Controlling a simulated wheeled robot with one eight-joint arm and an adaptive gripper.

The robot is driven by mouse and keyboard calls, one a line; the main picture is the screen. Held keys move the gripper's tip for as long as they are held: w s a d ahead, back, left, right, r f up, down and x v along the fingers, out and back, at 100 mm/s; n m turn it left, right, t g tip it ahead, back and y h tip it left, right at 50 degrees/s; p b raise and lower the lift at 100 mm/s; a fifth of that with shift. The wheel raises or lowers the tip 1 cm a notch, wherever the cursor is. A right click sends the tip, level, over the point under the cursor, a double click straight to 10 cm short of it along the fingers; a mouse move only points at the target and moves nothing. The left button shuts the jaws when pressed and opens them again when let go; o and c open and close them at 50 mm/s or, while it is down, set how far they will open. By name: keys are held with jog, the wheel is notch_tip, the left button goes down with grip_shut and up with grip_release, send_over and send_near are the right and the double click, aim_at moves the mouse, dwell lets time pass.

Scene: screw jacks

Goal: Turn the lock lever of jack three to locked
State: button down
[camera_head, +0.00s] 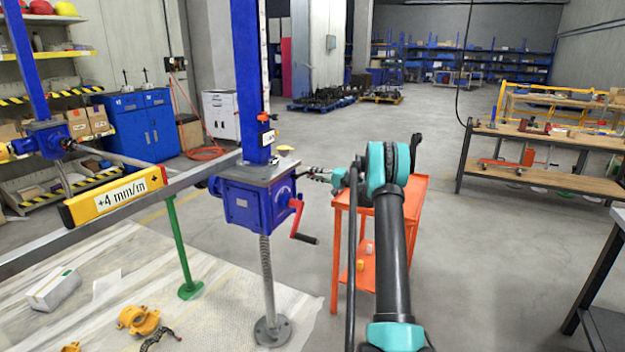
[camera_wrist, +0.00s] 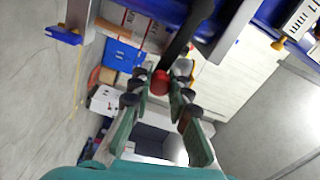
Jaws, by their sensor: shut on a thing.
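The blue screw jack (camera_head: 258,202) stands on a steel screw with a round foot, in the middle of the head view. Its number cannot be read. My gripper (camera_head: 318,174) is at the jack's right side, reaching in from the right. In the wrist view my gripper (camera_wrist: 159,88) is shut on a red ball knob (camera_wrist: 160,80), which seems to be the lever's end. A dark bar (camera_wrist: 185,25) runs up from near the knob. In the head view the knob is too small to make out at the fingers. The lever's lock position cannot be told.
A red crank with a black handle (camera_head: 303,236) hangs below my gripper on the jack. An orange cart (camera_head: 345,197) stands behind my arm. A yellow "+4 mm/m" gauge (camera_head: 114,194) sits on the steel beam. A second blue jack (camera_head: 46,138) is at far left.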

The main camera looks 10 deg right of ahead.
jog(key=shift+r+n, duration=0.55)
jog(key=shift+n, duration=0.25)
jog(key=c, duration=1.4)
grip_release()
jog(key=shift+d, duration=0.15)
jog(key=v, duration=1.2)
